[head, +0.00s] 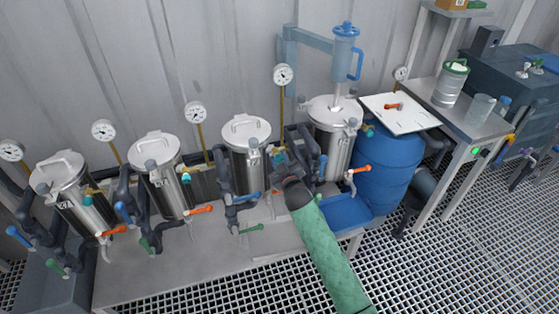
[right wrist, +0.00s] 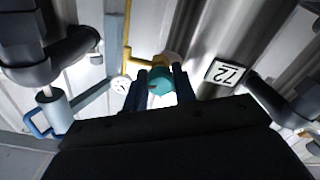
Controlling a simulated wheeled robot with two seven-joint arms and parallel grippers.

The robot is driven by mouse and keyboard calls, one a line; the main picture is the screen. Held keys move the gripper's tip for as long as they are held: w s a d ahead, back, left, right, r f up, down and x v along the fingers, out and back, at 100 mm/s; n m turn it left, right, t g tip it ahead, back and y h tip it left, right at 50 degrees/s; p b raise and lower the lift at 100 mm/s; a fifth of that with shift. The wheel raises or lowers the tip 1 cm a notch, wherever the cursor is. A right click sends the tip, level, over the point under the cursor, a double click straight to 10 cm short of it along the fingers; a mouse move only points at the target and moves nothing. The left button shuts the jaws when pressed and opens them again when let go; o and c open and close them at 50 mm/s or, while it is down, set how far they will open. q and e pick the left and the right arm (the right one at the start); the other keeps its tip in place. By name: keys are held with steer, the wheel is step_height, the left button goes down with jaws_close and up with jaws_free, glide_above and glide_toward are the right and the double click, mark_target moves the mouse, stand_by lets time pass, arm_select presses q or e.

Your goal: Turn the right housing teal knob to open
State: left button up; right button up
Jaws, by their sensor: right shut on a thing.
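The teal knob (right wrist: 160,84) sits between the two fingers of my right gripper (right wrist: 159,88) in the right wrist view, on a yellow brass fitting. In the head view my right gripper (head: 279,160) is at the right side of the third steel housing (head: 246,142) from the left, and hides the knob there. It is shut on the knob. A black-and-white number label (right wrist: 226,73) shows on the housing in the right wrist view. My left gripper is not in view.
A fourth housing (head: 330,142) with a blue pump (head: 346,55) stands right of my gripper. Dark pipes (head: 226,178) and a pressure gauge (head: 283,75) are close by. A blue barrel (head: 388,170) and a steel table (head: 470,122) stand further right.

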steer(key=n, duration=0.6)
steer(key=shift+n, duration=0.3)
steer(key=n, duration=0.4)
steer(key=shift+n, duration=0.3)
steer(key=n, duration=0.2)
steer(key=shift+n, duration=0.4)
steer(key=n+p, duration=0.1)
steer(key=n, duration=0.1)
steer(key=shift+n, duration=0.3)
steer(key=n+p, duration=0.1)
steer(key=n, duration=0.1)
steer(key=shift+n, duration=1.1)
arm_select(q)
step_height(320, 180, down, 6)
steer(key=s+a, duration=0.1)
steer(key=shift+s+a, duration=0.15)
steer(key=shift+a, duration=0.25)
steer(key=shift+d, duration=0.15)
